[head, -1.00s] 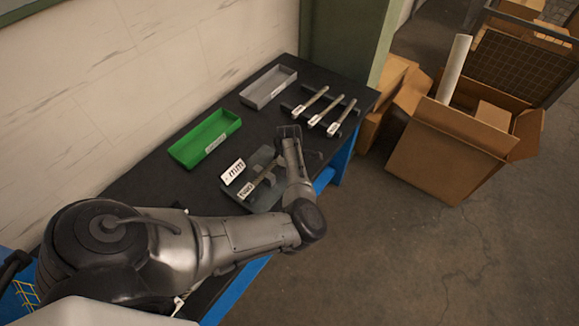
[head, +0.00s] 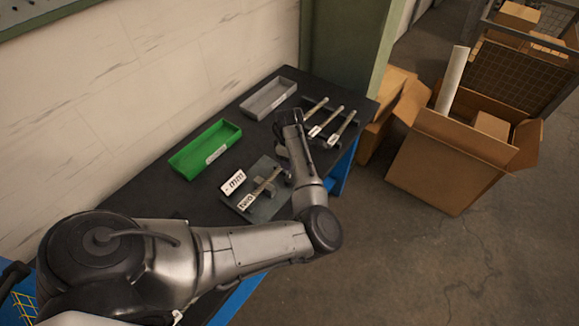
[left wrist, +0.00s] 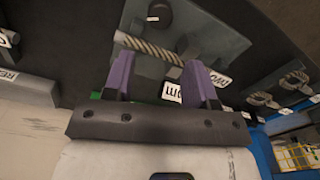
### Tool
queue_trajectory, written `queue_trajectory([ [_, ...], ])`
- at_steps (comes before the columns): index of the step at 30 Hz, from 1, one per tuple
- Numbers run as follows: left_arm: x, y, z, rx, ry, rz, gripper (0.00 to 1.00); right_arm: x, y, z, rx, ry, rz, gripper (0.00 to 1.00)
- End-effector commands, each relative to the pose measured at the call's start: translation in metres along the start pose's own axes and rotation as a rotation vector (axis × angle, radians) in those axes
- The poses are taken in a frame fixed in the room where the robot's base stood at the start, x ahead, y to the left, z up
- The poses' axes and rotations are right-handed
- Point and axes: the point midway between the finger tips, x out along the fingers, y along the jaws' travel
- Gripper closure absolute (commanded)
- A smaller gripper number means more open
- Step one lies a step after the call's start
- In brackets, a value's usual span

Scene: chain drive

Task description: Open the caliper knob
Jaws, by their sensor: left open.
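A grey plate (head: 262,207) lies on the dark bench in the head view, with a twisted rod across it and white tags beside it. In the left wrist view the plate (left wrist: 215,22) fills the top, with a dark round knob (left wrist: 159,14) on it; I cannot tell for certain that this is the caliper knob. The twisted rod (left wrist: 148,46) runs beyond my finger tips. My left gripper (left wrist: 160,66) has two purple fingers, wide apart, with nothing held between them. In the head view its fingers are hidden behind my wrist. My right gripper is out of view.
A green tray (head: 176,158) and a grey tray (head: 246,106) stand along the wall side of the bench. Several tagged rods (head: 338,130) lie at the far end. Open cardboard boxes (head: 430,178) stand on the floor to the right.

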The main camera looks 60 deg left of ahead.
Motion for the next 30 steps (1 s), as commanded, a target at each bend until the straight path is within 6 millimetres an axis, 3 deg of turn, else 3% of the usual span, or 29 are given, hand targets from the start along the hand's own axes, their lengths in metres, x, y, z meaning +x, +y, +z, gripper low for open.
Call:
queue_trajectory([
  [7, -0.021, 0.0, 0.0, 0.0, 0.001, 0.0, 0.48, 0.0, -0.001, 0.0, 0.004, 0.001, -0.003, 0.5],
  [18, -0.025, 0.0, 0.0, 0.0, 0.0, 0.0, 0.48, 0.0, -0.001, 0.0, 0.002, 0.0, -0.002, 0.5],
  [22, -0.016, -0.003, -0.004, -0.001, 0.009, -0.01, 0.36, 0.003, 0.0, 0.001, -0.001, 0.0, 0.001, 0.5],
  [26, -0.015, 0.0, -0.04, -0.038, 0.06, -0.001, 0.33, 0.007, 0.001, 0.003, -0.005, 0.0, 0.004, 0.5],
  [30, -0.056, 0.028, -0.08, -0.023, 0.207, 0.083, 0.33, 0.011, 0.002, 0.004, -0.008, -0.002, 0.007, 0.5],
])
